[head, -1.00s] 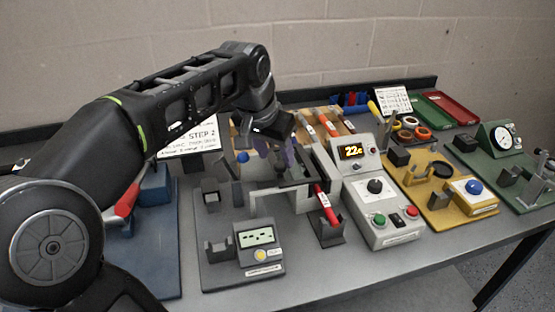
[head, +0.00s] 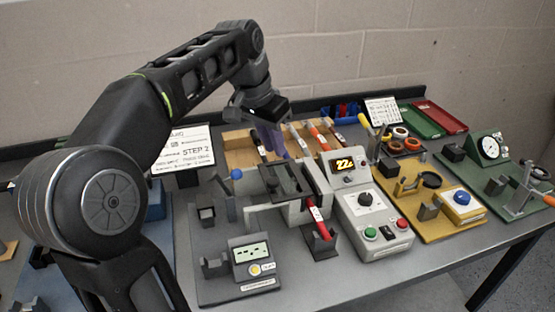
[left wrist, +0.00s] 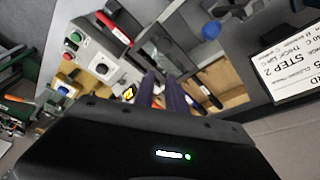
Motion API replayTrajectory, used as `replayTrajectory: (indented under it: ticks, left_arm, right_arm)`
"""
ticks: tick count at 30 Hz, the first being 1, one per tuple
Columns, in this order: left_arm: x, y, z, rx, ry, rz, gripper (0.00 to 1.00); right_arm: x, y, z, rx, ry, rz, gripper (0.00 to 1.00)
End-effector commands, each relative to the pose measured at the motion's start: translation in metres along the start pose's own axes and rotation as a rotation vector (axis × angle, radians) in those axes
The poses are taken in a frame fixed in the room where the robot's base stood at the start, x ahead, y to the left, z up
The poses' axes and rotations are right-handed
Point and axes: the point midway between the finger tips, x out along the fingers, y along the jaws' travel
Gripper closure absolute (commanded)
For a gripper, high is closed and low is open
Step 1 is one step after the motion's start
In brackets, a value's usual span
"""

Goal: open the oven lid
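The oven is a light grey unit with a lit display (head: 345,166) and a dial and buttons on its front; the display also shows in the left wrist view (left wrist: 129,93). Left of the display is its boxy part, with a dark rectangular top (head: 284,181) and a dark panel (head: 317,172) beside it. I cannot tell for sure how far the lid is raised. My left gripper (head: 272,150) is above and behind this part, apart from it, pointing down. Its two purple fingers (left wrist: 163,90) show a narrow gap with nothing held. My right gripper is not in view.
A red-handled tool (head: 316,214) stands at the oven's front. A meter box (head: 254,262) and a blue-knobbed lever (head: 236,174) are left of it. A "STEP 2" sign (head: 184,150) stands behind. Yellow (head: 447,226) and green boards with fixtures fill the right side.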

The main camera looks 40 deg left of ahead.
Motion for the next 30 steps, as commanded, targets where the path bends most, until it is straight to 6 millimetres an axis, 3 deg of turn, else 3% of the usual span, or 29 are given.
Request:
replayTrajectory:
  ticks: [3,5,9,20,26,30]
  left_arm:
    - [-0.012,0.010,-0.020,0.224,0.022,0.071,0.94]
    - [-0.018,0.015,-0.022,0.315,0.037,0.087,0.99]
    - [-0.019,0.018,-0.020,0.415,0.036,0.098,1.00]
    - [-0.016,0.018,-0.019,0.417,0.036,0.096,1.00]
    - [0.001,0.019,-0.018,0.417,0.036,0.096,1.00]
    - [0.024,0.021,-0.018,0.416,0.035,0.097,1.00]
  right_arm:
    - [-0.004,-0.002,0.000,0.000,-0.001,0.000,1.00]
    - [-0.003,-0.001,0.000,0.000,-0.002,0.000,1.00]
    - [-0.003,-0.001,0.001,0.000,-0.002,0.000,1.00]
    - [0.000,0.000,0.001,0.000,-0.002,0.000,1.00]
    - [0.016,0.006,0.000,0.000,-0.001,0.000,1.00]
    - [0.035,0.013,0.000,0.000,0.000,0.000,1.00]
